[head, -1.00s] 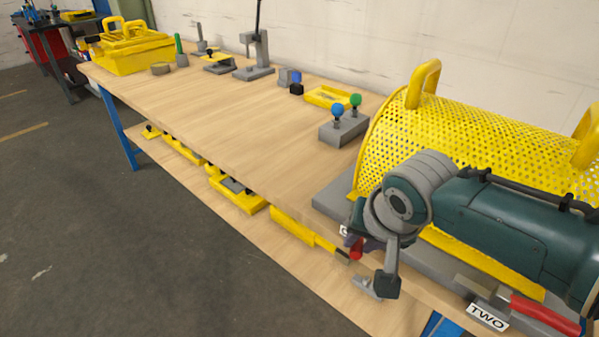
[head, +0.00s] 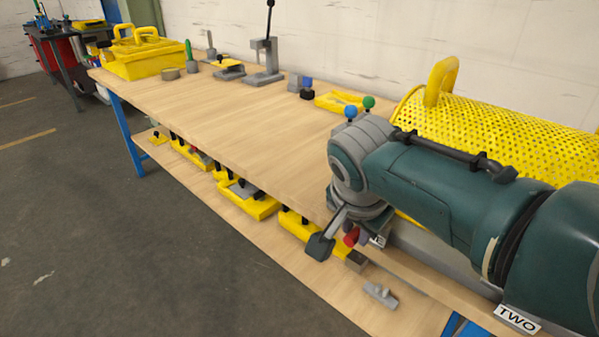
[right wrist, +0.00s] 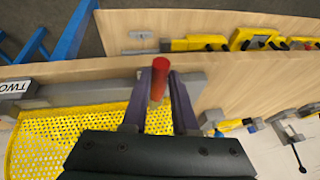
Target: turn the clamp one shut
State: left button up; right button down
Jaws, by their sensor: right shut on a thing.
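The red handle of clamp one (head: 351,236) shows at the table's front edge, below my right wrist. In the right wrist view the red handle (right wrist: 161,70) stands between the two dark fingers of my right gripper (right wrist: 160,92), which is shut on it. In the head view my right arm hides most of the gripper and the clamp's body. A partly covered white label (head: 378,240) sits just right of the handle. My left gripper is not in view.
A yellow mesh guard (head: 500,130) stands behind my right arm. A TWO label (head: 517,319) is on the front edge at right. A small grey part (head: 380,294) and several yellow fixtures (head: 250,203) lie on the lower shelf. The tabletop's middle (head: 240,110) is clear.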

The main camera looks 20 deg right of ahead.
jog(key=c, duration=0.7)
grip_release()
jog(key=shift+w, duration=0.1)
jog(key=p+v, duration=0.5)
jog(key=v, duration=0.5)
